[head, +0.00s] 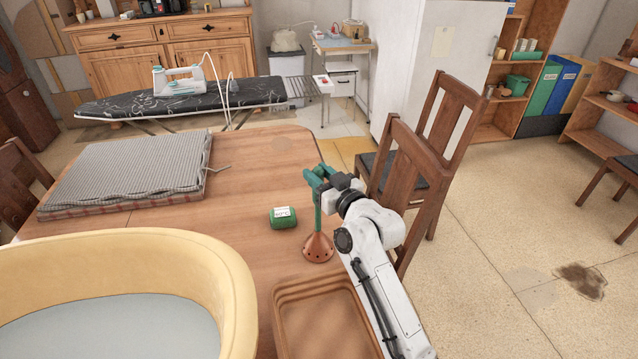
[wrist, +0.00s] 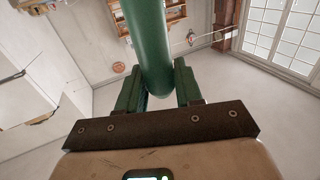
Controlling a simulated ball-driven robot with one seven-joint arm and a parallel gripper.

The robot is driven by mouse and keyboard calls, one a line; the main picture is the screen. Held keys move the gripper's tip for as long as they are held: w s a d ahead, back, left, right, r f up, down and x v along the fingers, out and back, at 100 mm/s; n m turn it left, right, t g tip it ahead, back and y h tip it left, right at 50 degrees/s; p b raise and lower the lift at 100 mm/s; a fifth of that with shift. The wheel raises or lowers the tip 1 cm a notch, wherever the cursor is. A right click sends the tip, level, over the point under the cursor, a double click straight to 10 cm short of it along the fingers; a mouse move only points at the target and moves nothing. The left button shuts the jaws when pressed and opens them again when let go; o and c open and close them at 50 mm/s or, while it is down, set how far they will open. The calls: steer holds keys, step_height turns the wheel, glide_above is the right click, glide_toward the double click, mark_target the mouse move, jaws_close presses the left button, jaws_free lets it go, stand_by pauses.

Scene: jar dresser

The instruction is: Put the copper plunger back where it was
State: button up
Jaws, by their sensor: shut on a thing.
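The copper plunger (head: 318,248) is upright at the right side of the wooden table, with its copper bell down and its green handle up. The bell has small holes and is at or just above the tabletop; I cannot tell whether it touches. My gripper (head: 319,177) is shut on the upper part of the green handle. In the wrist view the green handle (wrist: 150,40) runs between my two green fingers (wrist: 158,78); the bell is not visible there.
A brown tray (head: 283,310) lies in front of the plunger. A large yellow tub (head: 238,285) fills the front left. A folded striped cloth (head: 130,170) lies at the back left. Wooden chairs (head: 402,180) stand at the right edge.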

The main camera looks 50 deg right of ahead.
steer(key=shift+f, duration=0.2)
steer(key=shift+f, duration=0.15)
steer(key=o, duration=1)
steer(key=shift+o, duration=0.2)
steer(key=shift+r, duration=0.2)
steer(key=shift+s+f, duration=0.15)
steer(key=shift+s, duration=0.1)
steer(key=b+v, duration=0.3)
steer(key=v, duration=0.8)
steer(key=shift+s, duration=0.25)
